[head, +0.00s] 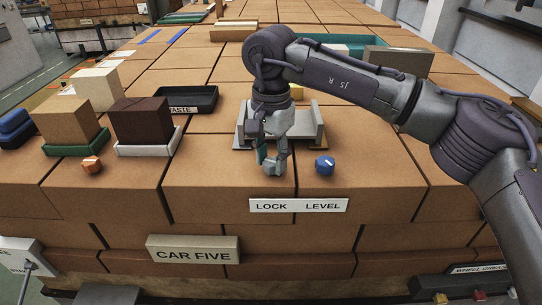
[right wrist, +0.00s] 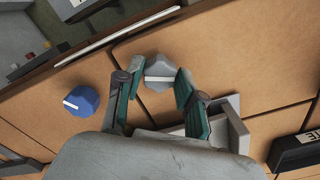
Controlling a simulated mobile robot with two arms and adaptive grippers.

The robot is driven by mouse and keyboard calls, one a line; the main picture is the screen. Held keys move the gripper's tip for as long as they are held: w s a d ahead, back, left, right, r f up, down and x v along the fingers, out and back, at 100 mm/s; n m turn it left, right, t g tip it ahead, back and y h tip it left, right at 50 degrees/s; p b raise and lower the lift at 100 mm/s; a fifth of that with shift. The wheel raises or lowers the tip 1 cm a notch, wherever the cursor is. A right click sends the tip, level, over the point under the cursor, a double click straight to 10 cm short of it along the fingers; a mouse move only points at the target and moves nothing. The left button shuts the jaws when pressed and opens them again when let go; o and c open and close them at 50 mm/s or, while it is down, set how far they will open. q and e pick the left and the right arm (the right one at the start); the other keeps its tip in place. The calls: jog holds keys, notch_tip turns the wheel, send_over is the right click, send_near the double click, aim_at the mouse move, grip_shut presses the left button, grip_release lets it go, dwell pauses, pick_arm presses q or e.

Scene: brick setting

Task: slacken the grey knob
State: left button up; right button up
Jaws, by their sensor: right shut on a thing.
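The grey knob (right wrist: 160,72) with a white pointer line sits on the brown brick surface, between the fingers of my right gripper (right wrist: 150,92) in the right wrist view. In the head view my right gripper (head: 272,163) reaches down over the spot above the word LOCK and is shut on the knob, which it mostly hides there. The pointer line runs nearly level across the wrist view. My left gripper is not in view.
A blue knob (head: 325,165) stands close to the right of the gripper, above the word LEVEL on the white label (head: 298,205). A grey bracket (head: 305,125) stands behind. An orange knob (head: 92,165) and a black waste tray (head: 188,100) are left.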

aim_at(272, 161)
jog(key=shift+r+n, duration=0.1)
jog(key=shift+n, duration=1.8)
jog(key=o, duration=1.1)
jog(key=shift+o, duration=0.2)
jog(key=shift+r, duration=0.1)
notch_tip(272, 161, up, 12)
jog(key=shift+f, duration=0.2)
